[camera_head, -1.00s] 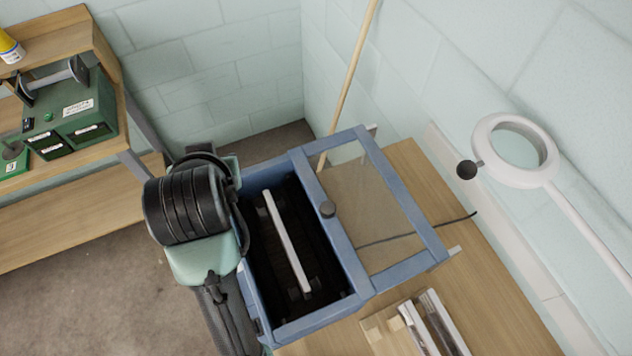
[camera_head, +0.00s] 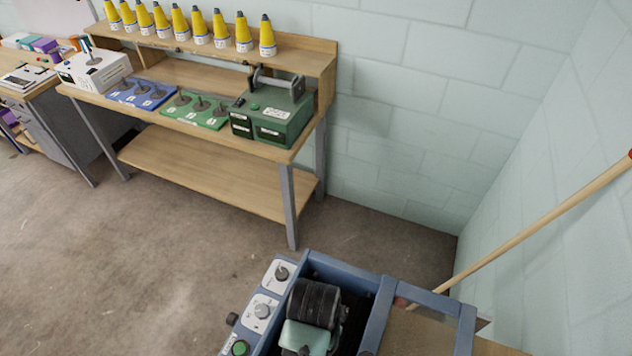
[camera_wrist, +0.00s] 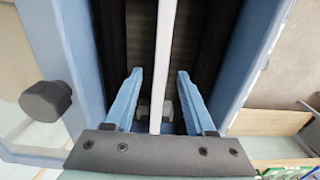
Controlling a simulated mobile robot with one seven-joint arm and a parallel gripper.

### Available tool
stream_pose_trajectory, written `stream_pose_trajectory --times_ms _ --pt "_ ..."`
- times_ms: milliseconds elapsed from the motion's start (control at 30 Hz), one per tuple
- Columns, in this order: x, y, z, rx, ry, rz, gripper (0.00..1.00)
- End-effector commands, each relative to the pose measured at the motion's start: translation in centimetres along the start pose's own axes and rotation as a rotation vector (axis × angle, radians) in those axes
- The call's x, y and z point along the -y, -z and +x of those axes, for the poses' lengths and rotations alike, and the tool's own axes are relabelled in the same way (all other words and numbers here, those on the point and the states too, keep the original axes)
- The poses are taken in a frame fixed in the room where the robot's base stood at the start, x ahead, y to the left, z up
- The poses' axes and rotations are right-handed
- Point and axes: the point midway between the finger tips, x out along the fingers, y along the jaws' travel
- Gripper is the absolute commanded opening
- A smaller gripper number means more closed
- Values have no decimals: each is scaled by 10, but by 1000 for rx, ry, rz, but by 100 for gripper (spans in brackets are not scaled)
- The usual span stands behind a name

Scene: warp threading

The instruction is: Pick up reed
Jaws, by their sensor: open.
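A long white bar, which looks like the reed (camera_wrist: 167,40), lies in the dark inside of a blue-framed machine (camera_head: 335,268) in the wrist view. My gripper (camera_wrist: 160,72) is open, with one blue finger on each side of the bar. The fingers point into the opening, and gaps show between them and the bar. I cannot tell how deep the fingertips reach beside it. In the head view my wrist stands in the machine's opening and hides the bar and the fingers.
The machine's blue walls stand close on both sides of my gripper. A dark round knob (camera_wrist: 46,100) sits on the frame at left. Control dials (camera_head: 262,310) line its side. A wooden pole (camera_head: 540,228) leans behind. A workbench (camera_head: 220,195) with yellow cones stands further back.

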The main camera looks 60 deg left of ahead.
Motion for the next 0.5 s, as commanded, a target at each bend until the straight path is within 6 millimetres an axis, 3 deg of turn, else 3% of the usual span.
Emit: stream_pose_trajectory --times_ms 233,500 --pt "0 -1 16 2 0 -2 55" --pt "1 -2 51 1 1 -2 55"
